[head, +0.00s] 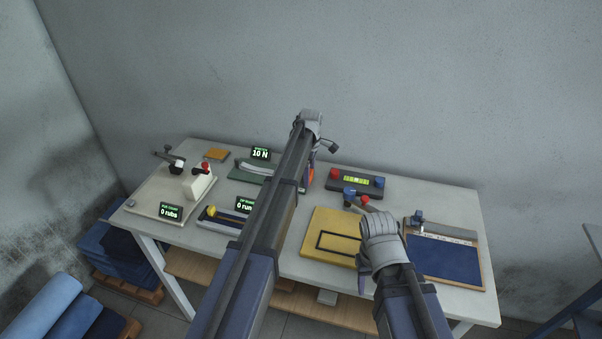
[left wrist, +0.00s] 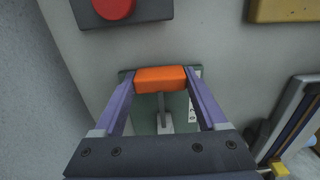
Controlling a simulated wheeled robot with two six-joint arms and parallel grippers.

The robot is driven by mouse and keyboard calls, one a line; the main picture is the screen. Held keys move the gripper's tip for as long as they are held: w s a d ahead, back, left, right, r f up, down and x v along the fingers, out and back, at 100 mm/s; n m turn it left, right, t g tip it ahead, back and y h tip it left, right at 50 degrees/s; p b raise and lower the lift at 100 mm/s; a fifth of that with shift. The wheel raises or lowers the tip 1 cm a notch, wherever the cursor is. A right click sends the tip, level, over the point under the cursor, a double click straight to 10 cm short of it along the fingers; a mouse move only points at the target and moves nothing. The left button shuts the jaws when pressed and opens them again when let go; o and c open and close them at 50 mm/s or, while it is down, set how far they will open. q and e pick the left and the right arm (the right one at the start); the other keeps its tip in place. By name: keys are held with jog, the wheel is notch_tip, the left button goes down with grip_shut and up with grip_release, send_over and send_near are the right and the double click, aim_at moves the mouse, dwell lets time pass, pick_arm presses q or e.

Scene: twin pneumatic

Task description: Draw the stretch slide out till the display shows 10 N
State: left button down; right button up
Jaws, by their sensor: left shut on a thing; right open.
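The display (head: 260,154) reads 10 N in the head view. It stands at the back of the stretch tester's green base (head: 238,175). In the left wrist view, the orange handle (left wrist: 161,79) of the slide is between the two purple fingers of my left gripper (left wrist: 160,85), which is shut on it. A grey rod (left wrist: 163,115) runs back from the handle over the green base. In the head view the handle (head: 309,177) is partly hidden by my left arm. My right gripper (head: 361,284) is open above the yellow board's right side; its fingers are mostly hidden by its wrist.
A yellow board (head: 325,219) and a blue panel (head: 443,257) lie in front. A cream rub device (head: 199,184) showing "0 rubs" stands at the left. Free table shows at the back right.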

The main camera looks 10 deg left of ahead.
pick_arm(q)
grip_release()
jog(key=shift+r, duration=0.1)
notch_tip(320, 180, up, 8)
jog(key=p, duration=0.8)
jog(key=shift+f, duration=0.2)
